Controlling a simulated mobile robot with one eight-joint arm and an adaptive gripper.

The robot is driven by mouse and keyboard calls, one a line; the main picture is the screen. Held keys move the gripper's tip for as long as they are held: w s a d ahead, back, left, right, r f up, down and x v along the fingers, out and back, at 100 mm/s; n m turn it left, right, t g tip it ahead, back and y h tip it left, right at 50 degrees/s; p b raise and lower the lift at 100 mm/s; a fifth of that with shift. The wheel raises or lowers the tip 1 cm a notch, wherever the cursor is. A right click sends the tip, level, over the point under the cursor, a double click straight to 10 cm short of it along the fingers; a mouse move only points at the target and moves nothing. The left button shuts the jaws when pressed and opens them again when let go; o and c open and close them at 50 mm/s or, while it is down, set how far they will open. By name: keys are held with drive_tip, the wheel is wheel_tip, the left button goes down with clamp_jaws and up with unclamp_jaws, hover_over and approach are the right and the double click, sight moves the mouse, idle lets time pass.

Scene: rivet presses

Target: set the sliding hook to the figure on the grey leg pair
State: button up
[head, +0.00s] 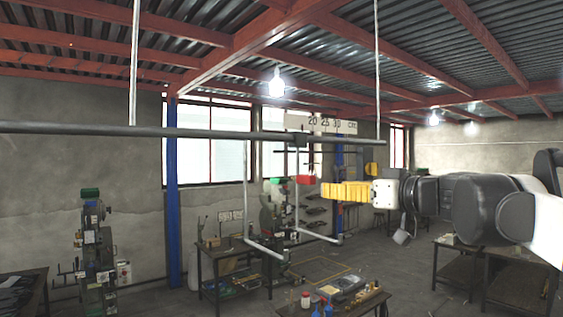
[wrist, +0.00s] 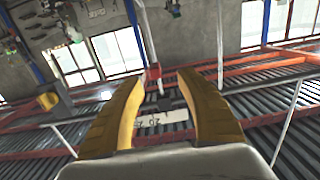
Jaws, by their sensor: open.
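A long grey rail (head: 100,129) hangs level from thin rods. A dark slider (head: 298,139) sits on it beneath a white scale plate (head: 320,124) reading 20, 25, 30 cm; the slider is near the 20 end. A red block (head: 305,179) hangs below the slider. Grey L-shaped legs (head: 246,190) (head: 297,210) hang lower; I can read no figure on them. My gripper (head: 324,190) is open, its yellow fingers just right of the red block in the head view. In the wrist view the red block (wrist: 155,72) appears between the fingertips (wrist: 161,78).
A bench (head: 230,255) stands behind the legs, and a low table (head: 335,300) with bottles and small tools is in front. A green-topped press (head: 93,245) stands at left. A blue post (head: 173,190) rises by the windows. Dark tables (head: 510,257) stand at right.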

sight(314, 177)
drive_tip(key=w+a+p, duration=0.1)
drive_tip(key=w, duration=0.2)
drive_tip(key=w+a+r+p, duration=0.1)
drive_tip(key=w+a, duration=0.1)
drive_tip(key=w, duration=0.1)
drive_tip(key=w+a+r, duration=0.1)
drive_tip(key=w, duration=0.2)
drive_tip(key=shift+a+p, duration=0.15)
drive_tip(key=shift+p, duration=0.25)
drive_tip(key=shift+w+a+f, duration=0.1)
drive_tip(key=shift+w+a, duration=0.3)
drive_tip(key=shift+w, duration=0.05)
drive_tip(key=shift+d, duration=0.1)
clamp_jaws()
